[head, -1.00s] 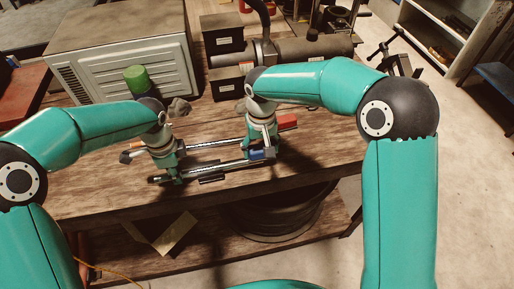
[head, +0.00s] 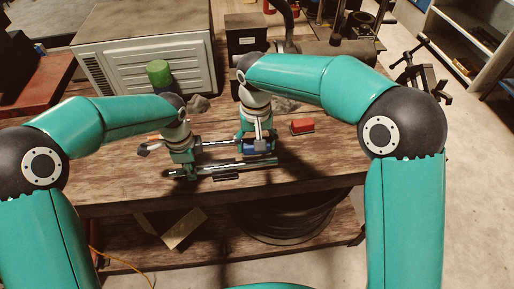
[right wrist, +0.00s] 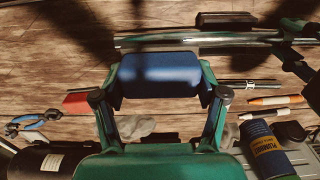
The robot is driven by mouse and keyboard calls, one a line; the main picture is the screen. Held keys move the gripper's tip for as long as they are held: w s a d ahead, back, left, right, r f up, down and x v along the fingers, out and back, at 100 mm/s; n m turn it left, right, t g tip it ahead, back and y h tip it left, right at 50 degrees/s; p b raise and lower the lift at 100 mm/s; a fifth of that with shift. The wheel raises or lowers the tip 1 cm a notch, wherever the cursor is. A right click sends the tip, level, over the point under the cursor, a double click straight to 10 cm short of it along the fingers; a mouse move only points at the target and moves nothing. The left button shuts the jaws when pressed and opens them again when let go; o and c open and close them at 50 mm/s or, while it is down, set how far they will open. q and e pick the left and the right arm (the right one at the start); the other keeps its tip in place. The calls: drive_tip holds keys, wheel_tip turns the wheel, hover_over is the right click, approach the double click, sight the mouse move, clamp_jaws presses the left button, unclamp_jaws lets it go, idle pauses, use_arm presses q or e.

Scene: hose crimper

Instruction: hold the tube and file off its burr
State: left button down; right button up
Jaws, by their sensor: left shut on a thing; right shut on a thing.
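The tube (head: 232,168) is a long shiny bar lying roughly level above the bench. My left gripper (head: 183,165) is shut on it near its left end. The tube also crosses the top of the right wrist view (right wrist: 195,39). My right gripper (head: 258,147) is shut on a blue handle (right wrist: 158,76), probably the file's, just beyond the tube. The handle and tube appear apart in the right wrist view. A slim metal rod (head: 215,142) lies in line with the handle; I cannot tell whether they are joined. No burr can be made out.
A red block (head: 302,126) lies right of my right gripper. Pliers (right wrist: 33,121), orange-marked pens (right wrist: 275,100) and a blue can (right wrist: 265,148) show in the right wrist view.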

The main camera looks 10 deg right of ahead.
drive_tip(key=shift+r, duration=1.95)
use_arm(q)
drive_tip(key=c, duration=0.9)
unclamp_jaws()
drive_tip(key=shift+r, duration=0.15)
